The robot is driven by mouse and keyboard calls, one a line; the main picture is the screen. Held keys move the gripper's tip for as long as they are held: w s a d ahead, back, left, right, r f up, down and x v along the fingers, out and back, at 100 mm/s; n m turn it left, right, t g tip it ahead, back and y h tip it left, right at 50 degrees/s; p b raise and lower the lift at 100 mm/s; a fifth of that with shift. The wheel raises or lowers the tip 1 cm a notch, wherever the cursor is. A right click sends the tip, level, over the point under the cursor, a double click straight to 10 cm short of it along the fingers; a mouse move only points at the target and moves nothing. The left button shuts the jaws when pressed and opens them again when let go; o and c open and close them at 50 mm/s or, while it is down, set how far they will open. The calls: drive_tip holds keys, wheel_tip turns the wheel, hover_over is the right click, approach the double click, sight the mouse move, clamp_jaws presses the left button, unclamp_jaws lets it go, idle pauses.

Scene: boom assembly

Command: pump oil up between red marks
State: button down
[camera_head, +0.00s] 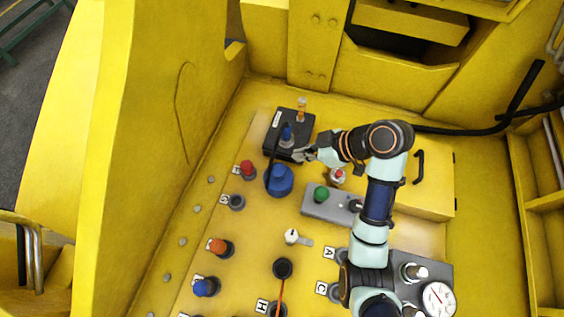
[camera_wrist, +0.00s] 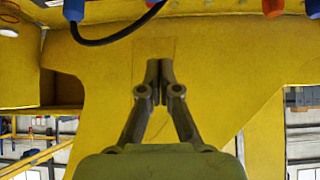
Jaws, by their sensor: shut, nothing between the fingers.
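The red marks and the oil level are too small to make out. A dark lever (camera_head: 273,145) stands by the box, above a round blue part (camera_head: 279,180).
A red knob (camera_head: 248,168) and a grey box with a green button (camera_head: 321,194) are near. Several knobs fill the near panel, with a gauge (camera_head: 438,299) at right. Tall yellow walls (camera_head: 150,130) enclose the panel. A black hose (camera_wrist: 115,37) crosses the wrist view's top.

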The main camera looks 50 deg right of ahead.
drive_tip(key=shift+s+d+f+y, duration=0.15)
drive_tip(key=shift+s+d, duration=0.25)
drive_tip(key=shift+d, duration=0.1)
drive_tip(key=shift+s+d+f+y, duration=0.1)
drive_tip(key=shift+s+d+y, duration=0.05)
drive_tip(key=shift+s+d, duration=0.3)
drive_tip(key=shift+w+f, duration=0.1)
hover_over(275, 167)
drive_tip(key=s+d, duration=0.1)
drive_tip(key=s, duration=0.2)
wheel_tip(275, 167, down, 6)
drive_tip(key=shift+d+f, duration=0.15)
drive_tip(key=shift+f, duration=0.05)
wheel_tip(275, 167, down, 4)
drive_tip(key=shift+w+r, duration=0.15)
drive_tip(key=shift+r, duration=0.05)
drive_tip(key=shift+f, duration=0.4)
